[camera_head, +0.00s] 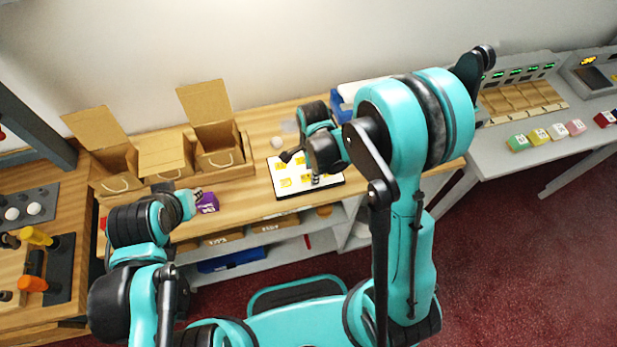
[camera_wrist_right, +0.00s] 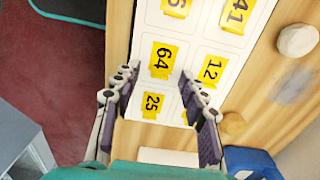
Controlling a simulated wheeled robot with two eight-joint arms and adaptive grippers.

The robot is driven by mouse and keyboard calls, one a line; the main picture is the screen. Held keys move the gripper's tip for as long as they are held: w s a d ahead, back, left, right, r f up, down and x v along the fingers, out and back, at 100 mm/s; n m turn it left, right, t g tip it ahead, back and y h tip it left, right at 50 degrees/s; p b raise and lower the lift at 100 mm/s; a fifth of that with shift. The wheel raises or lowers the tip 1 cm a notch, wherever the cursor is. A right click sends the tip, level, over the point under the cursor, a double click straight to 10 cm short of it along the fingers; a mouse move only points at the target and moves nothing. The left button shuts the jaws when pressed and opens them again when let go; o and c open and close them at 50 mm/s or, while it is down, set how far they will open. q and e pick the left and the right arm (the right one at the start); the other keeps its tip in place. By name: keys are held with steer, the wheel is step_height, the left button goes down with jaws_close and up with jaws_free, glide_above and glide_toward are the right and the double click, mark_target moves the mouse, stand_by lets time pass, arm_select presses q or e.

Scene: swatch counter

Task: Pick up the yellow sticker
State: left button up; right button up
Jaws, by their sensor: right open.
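Several yellow stickers with black numbers lie on a white sheet (camera_head: 309,190), which is on the wooden counter. In the right wrist view the white sheet (camera_wrist_right: 147,38) shows the 64 sticker (camera_wrist_right: 162,60), 25 sticker (camera_wrist_right: 152,104), 12 sticker (camera_wrist_right: 211,70) and 41 sticker (camera_wrist_right: 238,14). Another is partly hidden by a finger. My right gripper (camera_wrist_right: 161,76) is open and empty above the sheet, its fingers either side of the 64 and 25 stickers. My left gripper (camera_head: 190,204) is beside a purple block (camera_head: 208,203); its jaw opening is too small to tell.
Open cardboard boxes (camera_head: 165,152) stand at the counter's back left. A pale round lump (camera_wrist_right: 297,40) lies beside the sheet; a blue container (camera_wrist_right: 252,160) is close to the right finger in the wrist view. Coloured blocks (camera_head: 537,139) sit on the grey table at right.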

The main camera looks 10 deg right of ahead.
steer(key=c, duration=0.8)
steer(key=shift+o, duration=0.2)
steer(key=shift+r, duration=0.15)
steer(key=shift+r, duration=0.3)
steer(key=r, duration=0.1)
steer(key=r+p, duration=0.1)
steer(key=r, duration=0.2)
steer(key=shift+s+d+p, duration=0.15)
steer(key=shift+d+p, duration=0.1)
steer(key=shift+p, duration=0.15)
steer(key=s+d+r+p, duration=0.5)
steer(key=d+r, duration=0.5)
